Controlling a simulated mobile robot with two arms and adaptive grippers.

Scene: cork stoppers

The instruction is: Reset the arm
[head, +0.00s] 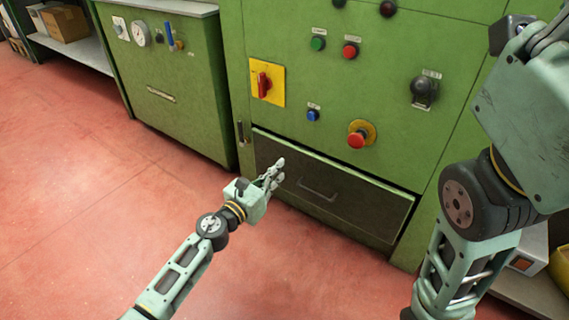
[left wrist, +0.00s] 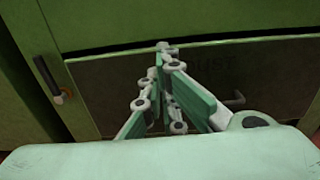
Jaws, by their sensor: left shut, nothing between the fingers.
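My left gripper (head: 277,170) is in front of the dark drawer (head: 345,205) low on the green machine (head: 330,95). Its fingers are together with nothing between them. In the left wrist view the gripper (left wrist: 163,50) points at the drawer front (left wrist: 115,85), and the fingertips meet. I cannot tell whether they touch the drawer. The drawer's handle (head: 317,190) lies to the right of the fingers. My right arm (head: 470,205) is raised on the right side of the head view; its gripper is not seen.
The machine's panel has a red switch on a yellow plate (head: 266,82), a red mushroom button (head: 357,139), a blue button (head: 312,115) and a black knob (head: 423,91). A smaller green cabinet (head: 175,85) stands to the left. The red floor (head: 90,190) at left is clear.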

